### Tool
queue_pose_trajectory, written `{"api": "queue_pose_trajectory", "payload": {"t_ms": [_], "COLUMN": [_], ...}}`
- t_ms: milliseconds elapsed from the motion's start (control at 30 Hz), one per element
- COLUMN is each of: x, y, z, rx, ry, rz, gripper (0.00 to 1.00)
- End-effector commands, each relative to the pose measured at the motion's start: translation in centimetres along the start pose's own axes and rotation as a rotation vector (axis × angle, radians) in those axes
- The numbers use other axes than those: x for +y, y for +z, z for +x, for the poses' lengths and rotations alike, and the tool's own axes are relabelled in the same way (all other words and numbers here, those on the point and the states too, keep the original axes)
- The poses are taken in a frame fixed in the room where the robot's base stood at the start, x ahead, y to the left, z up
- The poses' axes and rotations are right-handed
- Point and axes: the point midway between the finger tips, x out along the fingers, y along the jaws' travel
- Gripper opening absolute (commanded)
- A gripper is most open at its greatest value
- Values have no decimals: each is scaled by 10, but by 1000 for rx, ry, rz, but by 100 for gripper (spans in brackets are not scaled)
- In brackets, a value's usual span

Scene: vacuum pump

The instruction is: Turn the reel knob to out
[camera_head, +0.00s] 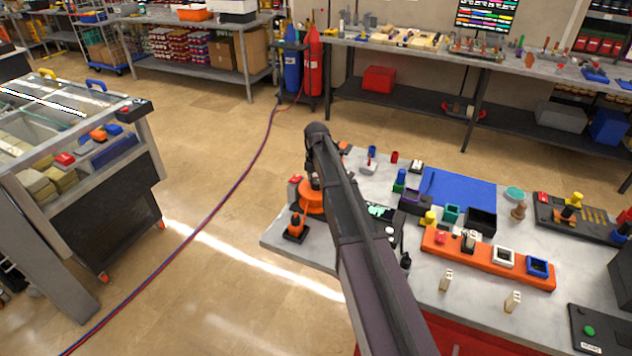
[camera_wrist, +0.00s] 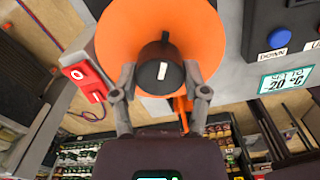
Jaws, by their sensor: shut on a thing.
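In the wrist view, a black round knob (camera_wrist: 152,52) with a white mark stands in the middle of a wide orange reel disc (camera_wrist: 113,35). My gripper (camera_wrist: 160,78) has one finger on each side of the knob and is shut on it. The white mark on the knob face runs nearly upright in the picture. In the head view, the orange reel (camera_head: 313,199) sits at the left end of the grey workbench (camera_head: 345,295). My arm covers much of it, and the knob and my fingertips are hidden there. I cannot read any "out" label.
A red switch block (camera_wrist: 84,75) sits left of the reel in the wrist view. A dark panel with a blue button (camera_wrist: 278,38) and a "SET TO 20 °C" label (camera_wrist: 287,78) is at the right. An orange-and-black device (camera_head: 296,226) stands near the reel on the bench.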

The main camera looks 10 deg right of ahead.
Motion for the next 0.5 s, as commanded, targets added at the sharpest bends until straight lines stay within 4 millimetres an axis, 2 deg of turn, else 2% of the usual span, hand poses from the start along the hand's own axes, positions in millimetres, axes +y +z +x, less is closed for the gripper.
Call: {"api": "queue_pose_trajectory", "payload": {"t_ms": [500], "x": [0], "y": [0], "z": [0], "rx": [-1], "ry": [1], "rz": [-418], "gripper": [11]}}
